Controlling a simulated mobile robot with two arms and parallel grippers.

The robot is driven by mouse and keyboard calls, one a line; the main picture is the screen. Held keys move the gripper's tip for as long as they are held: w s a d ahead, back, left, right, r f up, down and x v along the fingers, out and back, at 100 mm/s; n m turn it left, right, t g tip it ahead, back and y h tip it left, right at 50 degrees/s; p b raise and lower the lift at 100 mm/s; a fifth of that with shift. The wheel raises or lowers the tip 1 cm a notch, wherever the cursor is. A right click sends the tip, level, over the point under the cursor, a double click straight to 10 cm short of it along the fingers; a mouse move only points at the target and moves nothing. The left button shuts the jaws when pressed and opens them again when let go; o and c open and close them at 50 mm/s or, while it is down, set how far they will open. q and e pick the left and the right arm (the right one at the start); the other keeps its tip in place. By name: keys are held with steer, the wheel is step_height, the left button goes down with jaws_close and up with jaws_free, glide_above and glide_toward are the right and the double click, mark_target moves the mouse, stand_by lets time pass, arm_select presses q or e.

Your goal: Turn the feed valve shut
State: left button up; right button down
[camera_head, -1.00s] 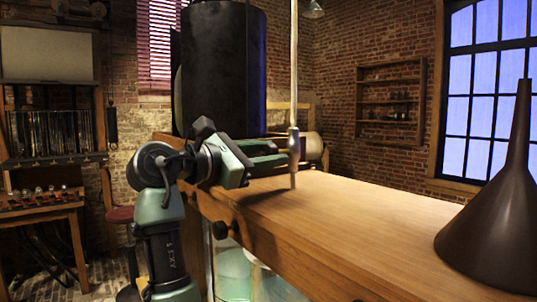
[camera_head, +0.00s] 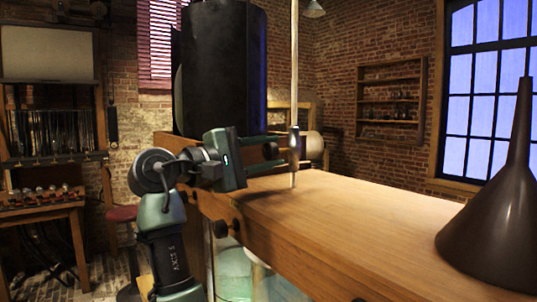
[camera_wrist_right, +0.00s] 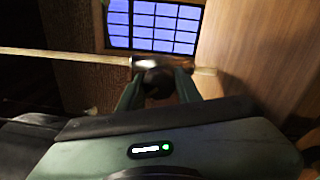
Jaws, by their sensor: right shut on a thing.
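The feed valve (camera_head: 294,146) is a small metal body on a thin upright pipe (camera_head: 294,75) that meets the wooden top. In the right wrist view, its dark round knob (camera_wrist_right: 157,82) sits between the two green fingers of my right gripper (camera_wrist_right: 158,88), which is shut on it. How far the valve is turned cannot be told. My left gripper is not in view.
A large black cylinder (camera_head: 222,70) stands close behind my right gripper. A dark funnel (camera_head: 500,220) stands on the wooden top (camera_head: 350,215) at the right. Dark knobs (camera_head: 220,228) stick out of the front edge below my wrist. The middle of the top is clear.

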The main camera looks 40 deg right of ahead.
steer(key=m, duration=0.4)
steer(key=shift+r+m+g+b, duration=0.1)
steer(key=shift+m+g+b, duration=0.2)
steer(key=shift+m+b, duration=0.1)
steer(key=shift+r+m+b, duration=0.1)
steer(key=shift+m+b, duration=0.25)
steer(key=shift+m, duration=1.75)
steer(key=c, duration=1)
jaws_free()
steer(key=shift+g, duration=0.4)
steer(key=shift+a+f, duration=0.2)
steer(key=shift+a, duration=0.2)
steer(key=a, duration=0.2)
steer(key=a+b, duration=0.1)
steer(key=a, duration=0.3)
steer(key=shift+w+a+f+b, duration=0.2)
steer(key=shift+w+a+b, duration=0.1)
steer(key=shift+w+a, duration=0.1)
